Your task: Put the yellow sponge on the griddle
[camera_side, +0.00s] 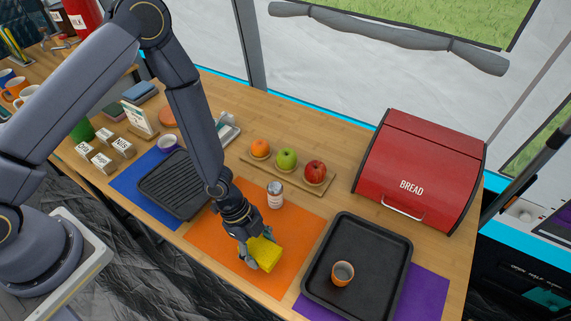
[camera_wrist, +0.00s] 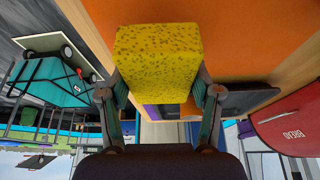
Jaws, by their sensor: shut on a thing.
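My gripper (camera_side: 252,255) is shut on the yellow sponge (camera_side: 264,254), over the orange mat (camera_side: 293,227). In the wrist view the sponge (camera_wrist: 158,58) sits between the two fingers of my gripper (camera_wrist: 160,92). I cannot tell from these views how far it is above the mat. The griddle (camera_side: 172,185), a dark ridged pan, lies on the blue mat (camera_side: 127,184) to the left of my gripper. My arm hides part of the griddle's right side.
A can (camera_side: 275,196) stands on the orange mat behind my gripper. To the right, a black tray (camera_side: 372,259) holds an orange cup (camera_side: 342,274). A red bread box (camera_side: 418,170) and a board with fruit (camera_side: 287,176) stand at the back. A white bowl (camera_side: 167,143) is behind the griddle.

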